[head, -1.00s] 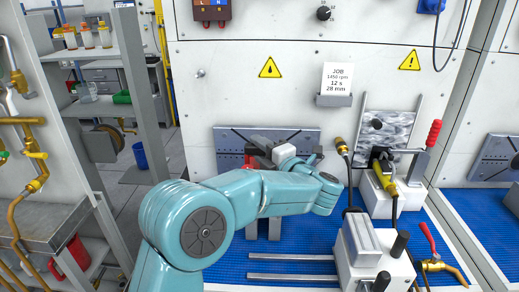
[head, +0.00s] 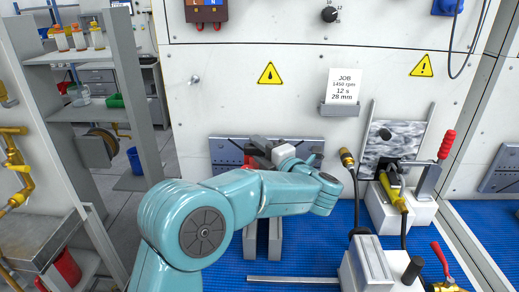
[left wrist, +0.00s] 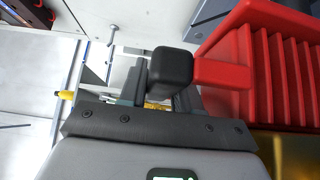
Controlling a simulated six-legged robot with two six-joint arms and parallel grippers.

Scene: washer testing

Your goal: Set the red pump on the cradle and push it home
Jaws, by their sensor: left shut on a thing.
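The red pump shows large in the left wrist view (left wrist: 275,65) as a red ribbed body with a red arm ending in a black block. In the head view only a small red part of it (head: 252,161) shows behind my left arm. My left gripper (head: 262,148) is shut on the pump in front of the slotted grey wall plate; the exact grip is largely hidden. Two grey upright blocks (head: 275,240) stand on the blue mat below my forearm, apparently the cradle; their tops are hidden by the arm. My right gripper is not in view.
A grey rail (head: 292,280) lies on the blue mat (head: 320,250). To the right are a white box unit (head: 378,265), a hose with a brass end (head: 347,158), and a clamp with a red handle (head: 446,145).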

